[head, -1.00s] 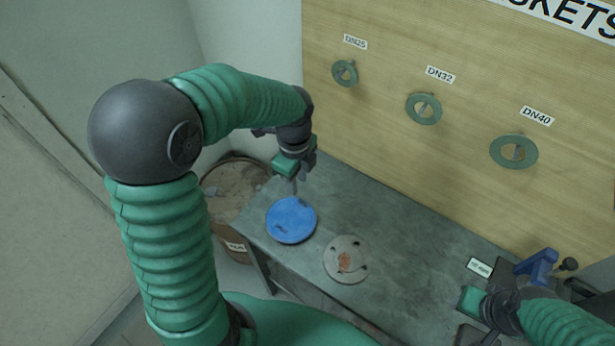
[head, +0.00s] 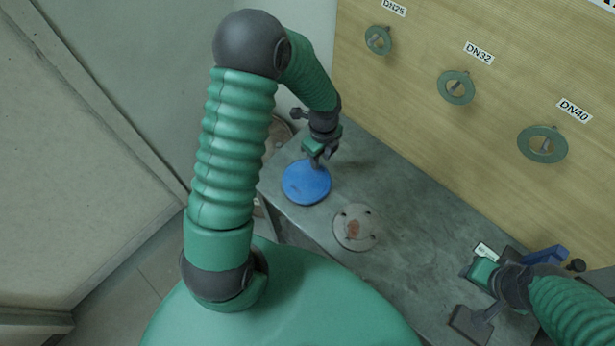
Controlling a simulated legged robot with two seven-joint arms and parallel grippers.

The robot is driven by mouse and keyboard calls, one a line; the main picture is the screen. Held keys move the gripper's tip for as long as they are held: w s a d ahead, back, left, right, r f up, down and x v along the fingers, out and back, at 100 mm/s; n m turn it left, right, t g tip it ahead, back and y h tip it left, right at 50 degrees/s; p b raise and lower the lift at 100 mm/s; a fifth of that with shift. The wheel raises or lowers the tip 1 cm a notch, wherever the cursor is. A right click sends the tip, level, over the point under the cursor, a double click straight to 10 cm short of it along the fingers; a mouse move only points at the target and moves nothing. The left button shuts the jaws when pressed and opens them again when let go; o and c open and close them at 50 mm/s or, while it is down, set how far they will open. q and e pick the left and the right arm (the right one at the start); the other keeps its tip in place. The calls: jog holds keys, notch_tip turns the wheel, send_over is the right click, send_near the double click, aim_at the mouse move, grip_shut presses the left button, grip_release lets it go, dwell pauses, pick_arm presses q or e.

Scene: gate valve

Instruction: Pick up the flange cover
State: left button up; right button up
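A blue round disc (head: 305,184), which looks like the flange cover, lies flat on the grey bench (head: 415,235) near its left end. My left gripper (head: 316,161) points down over the disc's far edge. Its fingertips are at or just above the rim; contact is unclear, and I cannot tell how far they are apart. A grey, rust-stained round flange (head: 355,228) with bolt holes lies to the right of the blue disc. My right gripper (head: 488,312) is low at the right end of the bench, and its finger opening is unclear.
A blue clamp-like tool (head: 547,256) and a small white label (head: 486,250) are near my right gripper. Green ring gaskets hang on the wooden board (head: 425,45) behind the bench. A rusty drum (head: 277,134) stands behind the bench's left end, mostly hidden by my arm.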

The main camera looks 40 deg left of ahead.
pick_arm(q)
notch_tip(320, 180, down, 2)
jog(key=shift+s+f, duration=0.1)
jog(key=c, duration=0.7)
grip_shut()
jog(key=shift+r, duration=0.2)
